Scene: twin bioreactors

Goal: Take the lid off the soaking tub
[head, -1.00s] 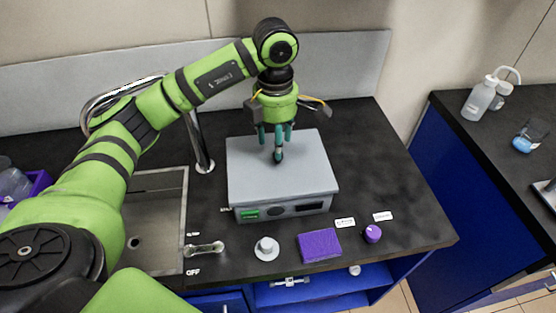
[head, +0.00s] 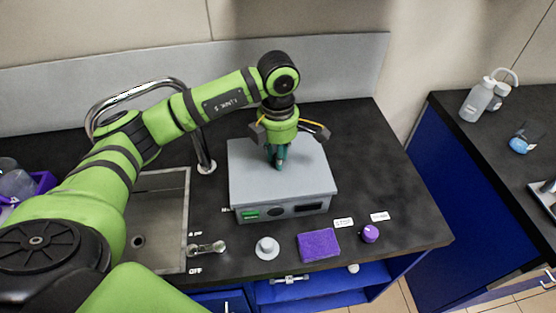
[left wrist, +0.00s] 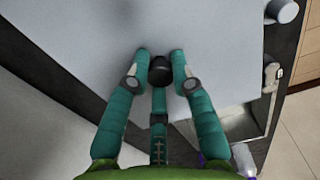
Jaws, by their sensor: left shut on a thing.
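The soaking tub (head: 284,208) is a grey box with a green display on its front, standing on the dark counter. Its flat grey lid (head: 305,182) lies on top, seated as far as I can see. The lid (left wrist: 100,30) fills much of the left wrist view. My left gripper (head: 279,162) points straight down over the lid's middle. In the wrist view its teal fingers (left wrist: 160,75) are shut on a round black knob (left wrist: 160,70) on the lid. The fingers hide the knob in the head view. My right gripper is not in view.
A sink (head: 160,215) with a curved tap (head: 204,150) lies left of the tub. In front are a grey round knob (head: 266,248), a purple pad (head: 318,244) and a purple knob (head: 369,233). The counter right of the tub is clear.

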